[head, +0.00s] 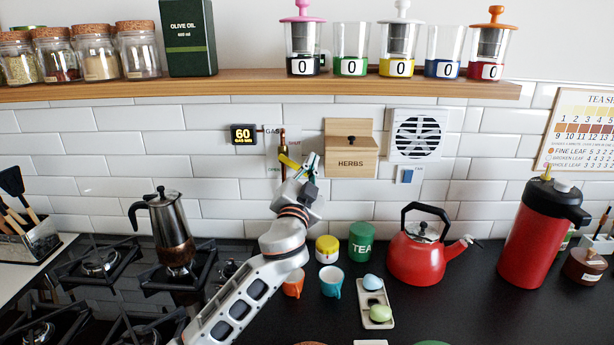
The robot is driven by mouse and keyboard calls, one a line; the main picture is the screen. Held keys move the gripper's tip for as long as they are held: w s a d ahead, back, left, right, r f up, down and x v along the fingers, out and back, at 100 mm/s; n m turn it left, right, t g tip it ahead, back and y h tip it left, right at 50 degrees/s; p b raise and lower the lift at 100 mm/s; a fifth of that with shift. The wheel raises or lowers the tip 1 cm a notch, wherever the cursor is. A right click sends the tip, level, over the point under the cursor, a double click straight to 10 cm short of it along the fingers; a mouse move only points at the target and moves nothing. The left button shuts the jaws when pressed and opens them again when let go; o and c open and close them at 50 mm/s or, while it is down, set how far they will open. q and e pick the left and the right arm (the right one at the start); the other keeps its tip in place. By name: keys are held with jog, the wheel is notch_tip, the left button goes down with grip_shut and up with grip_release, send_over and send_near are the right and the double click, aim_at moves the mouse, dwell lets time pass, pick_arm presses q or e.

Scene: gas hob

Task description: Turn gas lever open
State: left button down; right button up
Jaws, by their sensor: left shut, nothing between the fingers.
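The gas lever (289,162) is a small yellow handle on a copper pipe (283,142) against the white tiled wall. It is tilted, sloping down to the right. My right gripper is not in view.
A black "60" display (243,134) is left of the pipe. A wooden HERBS box (351,160) hangs close to the right of my gripper. The shelf (260,90) runs above. A moka pot (166,230) stands on the hob; a red kettle (417,255) stands on the counter.

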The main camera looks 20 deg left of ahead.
aim_at(294, 166)
pick_arm(q)
jog(key=a+f, duration=0.1)
jog(key=w+a+f, duration=0.1)
jog(key=shift+w+a+f, duration=0.15)
jog(key=shift+w+f, duration=0.15)
jog(key=shift+f, duration=0.05)
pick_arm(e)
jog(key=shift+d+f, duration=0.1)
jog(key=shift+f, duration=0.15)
